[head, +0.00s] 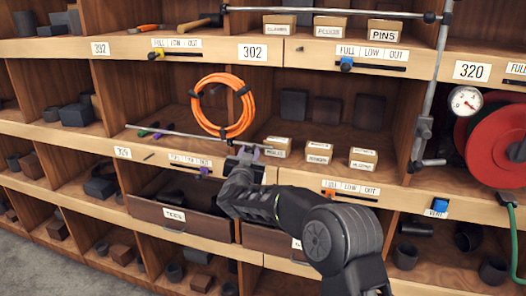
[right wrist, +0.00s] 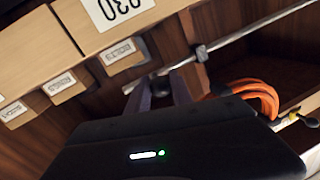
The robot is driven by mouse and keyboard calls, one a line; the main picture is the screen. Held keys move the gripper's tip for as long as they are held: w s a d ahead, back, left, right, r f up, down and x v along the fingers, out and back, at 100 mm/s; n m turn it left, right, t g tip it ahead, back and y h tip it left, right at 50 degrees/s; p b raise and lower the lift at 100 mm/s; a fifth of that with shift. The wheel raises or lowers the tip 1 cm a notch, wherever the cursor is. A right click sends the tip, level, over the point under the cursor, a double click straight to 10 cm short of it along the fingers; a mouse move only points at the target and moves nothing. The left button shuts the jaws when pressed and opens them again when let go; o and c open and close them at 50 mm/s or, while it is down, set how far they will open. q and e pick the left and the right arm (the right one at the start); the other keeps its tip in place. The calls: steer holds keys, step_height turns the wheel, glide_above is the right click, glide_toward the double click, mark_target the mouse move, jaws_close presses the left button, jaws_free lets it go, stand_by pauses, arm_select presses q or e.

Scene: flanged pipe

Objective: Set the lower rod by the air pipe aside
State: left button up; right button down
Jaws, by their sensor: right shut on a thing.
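The lower rod (head: 180,134) is a thin grey bar lying nearly level across the front of the middle cubby, well left of the air pipe. My right gripper (head: 247,150) is shut on it near its right end. In the right wrist view the rod (right wrist: 250,37) runs slantwise past the fingers of my right gripper (right wrist: 163,86), with a dark collar on it. The air pipe (head: 431,75) is a grey upright tube with a gauge (head: 466,101) beside it. An upper rod (head: 330,12) runs level across the top. My left gripper is not in view.
An orange hose coil (head: 203,112) stands behind the rod. Several small labelled boxes (head: 319,152) line the shelf right of my gripper. A red reel (head: 499,144) is at the far right. Dark drawers (head: 178,217) lie below.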

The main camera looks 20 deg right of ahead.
steer(key=shift+w+a, duration=0.3)
steer(key=shift+a, duration=0.15)
steer(key=c, duration=1.1)
jaws_free()
steer(key=shift+c, duration=0.2)
steer(key=shift+s, duration=0.1)
steer(key=b+v, duration=0.2)
steer(key=v, duration=0.5)
steer(key=shift+s, duration=0.25)
